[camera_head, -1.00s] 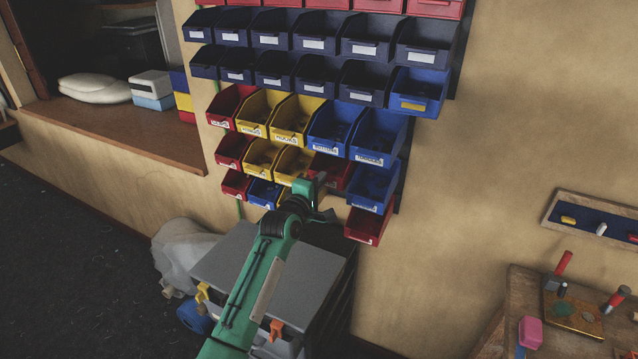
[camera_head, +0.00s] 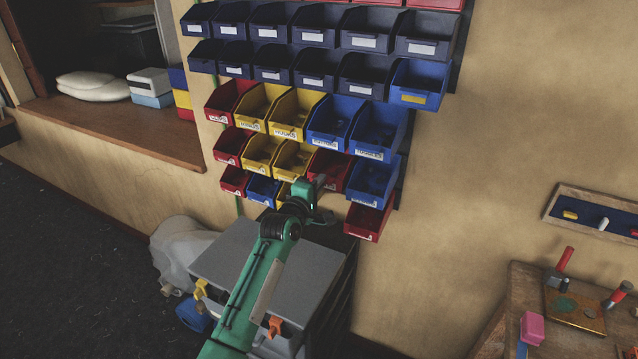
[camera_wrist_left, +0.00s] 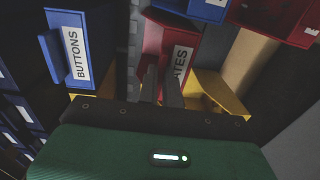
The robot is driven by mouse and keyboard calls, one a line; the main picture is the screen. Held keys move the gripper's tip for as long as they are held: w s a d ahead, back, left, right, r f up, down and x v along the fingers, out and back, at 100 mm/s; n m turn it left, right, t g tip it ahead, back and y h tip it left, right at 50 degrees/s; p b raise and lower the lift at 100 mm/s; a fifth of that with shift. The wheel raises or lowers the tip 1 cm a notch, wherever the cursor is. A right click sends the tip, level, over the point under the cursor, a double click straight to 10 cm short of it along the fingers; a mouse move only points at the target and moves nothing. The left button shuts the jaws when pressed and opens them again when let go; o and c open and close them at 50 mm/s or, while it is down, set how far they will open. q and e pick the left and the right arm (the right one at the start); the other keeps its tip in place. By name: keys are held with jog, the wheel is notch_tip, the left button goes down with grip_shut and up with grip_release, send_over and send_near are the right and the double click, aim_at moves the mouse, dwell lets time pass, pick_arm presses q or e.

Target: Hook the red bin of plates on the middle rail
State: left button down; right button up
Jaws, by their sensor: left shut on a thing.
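The red bin of plates (camera_head: 331,165) is at the wall rack, in the row with yellow bins to its left and a blue bin to its right. It also shows in the left wrist view (camera_wrist_left: 168,37), its label partly covered so that only "ATES" reads. My left gripper (camera_head: 319,183) is at its front, and in the wrist view its two fingers (camera_wrist_left: 162,80) are shut on the bin's front by the label. The bin's back and the rail behind it are hidden, so I cannot tell whether it is hooked. My right gripper is out of view.
The blue BUTTONS bin (camera_wrist_left: 70,47) is close beside the red bin. Yellow bins (camera_head: 293,157), a blue bin (camera_head: 373,180) and a lower red bin (camera_head: 366,220) crowd around it. A grey-topped cabinet (camera_head: 230,250) stands below.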

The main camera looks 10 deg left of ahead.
pick_arm(q)
jog(key=shift+f, duration=0.2)
jog(key=c, duration=1.5)
grip_release()
